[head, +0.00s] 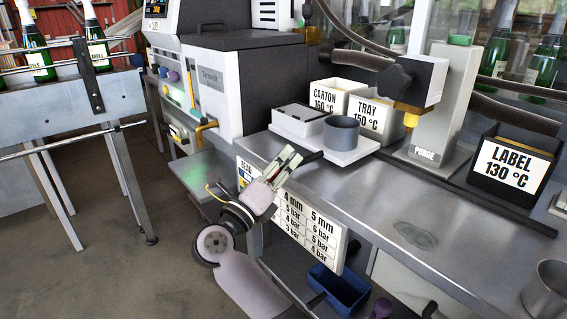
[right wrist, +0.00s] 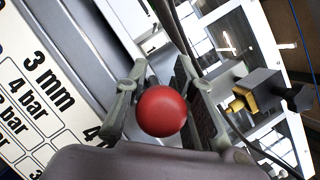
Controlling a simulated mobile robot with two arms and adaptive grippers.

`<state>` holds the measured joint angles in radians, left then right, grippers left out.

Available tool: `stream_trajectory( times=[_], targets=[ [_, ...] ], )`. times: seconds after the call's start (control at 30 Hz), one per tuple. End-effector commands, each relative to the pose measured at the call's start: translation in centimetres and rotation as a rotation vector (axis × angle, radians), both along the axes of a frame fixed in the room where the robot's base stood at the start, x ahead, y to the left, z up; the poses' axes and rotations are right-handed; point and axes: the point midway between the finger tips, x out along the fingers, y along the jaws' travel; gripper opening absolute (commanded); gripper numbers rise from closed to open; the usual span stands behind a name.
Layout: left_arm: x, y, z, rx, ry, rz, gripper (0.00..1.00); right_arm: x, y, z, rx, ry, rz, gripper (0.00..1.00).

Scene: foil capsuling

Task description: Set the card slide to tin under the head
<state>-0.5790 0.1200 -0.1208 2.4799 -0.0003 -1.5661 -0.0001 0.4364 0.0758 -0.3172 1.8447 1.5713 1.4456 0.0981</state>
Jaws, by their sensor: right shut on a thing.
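The white chart card (head: 322,241) hangs on the bench front under the head, with columns marked 4 mm and 5 mm and bar values. Its left part is hidden behind my right gripper (head: 288,163). The right wrist view shows the card's 3 mm column (right wrist: 40,75) at the left. There a red ball knob (right wrist: 163,111) sits between the fingers of my right gripper (right wrist: 160,100), which is shut on it. I cannot see what the knob is fixed to, and no tin setting can be read. My left gripper is not in view.
The dispensing head (head: 412,80) with its brass nozzle stands above the steel bench (head: 400,215). A grey cup (head: 341,134) and white box (head: 298,117) stand on a tray to its left. A LABEL box (head: 513,163) is at right. A blue bin (head: 340,287) sits below.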

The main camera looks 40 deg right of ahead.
Motion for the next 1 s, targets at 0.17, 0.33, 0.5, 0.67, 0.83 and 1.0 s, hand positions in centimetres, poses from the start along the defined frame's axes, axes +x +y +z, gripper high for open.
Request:
stream_trajectory(
  times=[0.17,0.33,0.5,0.67,0.83,1.0],
  targets=[
    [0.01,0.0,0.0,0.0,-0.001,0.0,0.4,0.02,0.07,-0.08,0.001,0.001,0.001,0.0],
    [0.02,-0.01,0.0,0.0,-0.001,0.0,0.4,0.05,0.12,-0.17,0.001,0.003,0.003,0.0],
    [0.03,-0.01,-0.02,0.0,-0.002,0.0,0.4,0.08,0.19,-0.29,0.003,0.005,0.005,0.0],
    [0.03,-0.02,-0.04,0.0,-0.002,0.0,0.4,0.12,0.26,-0.43,0.004,0.007,0.006,0.0],
    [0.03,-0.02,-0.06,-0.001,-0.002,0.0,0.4,0.18,0.34,-0.58,0.006,0.01,0.009,0.0],
    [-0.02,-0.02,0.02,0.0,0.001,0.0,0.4,-0.06,0.35,-0.67,0.007,0.012,0.01,0.0]
  ],
)
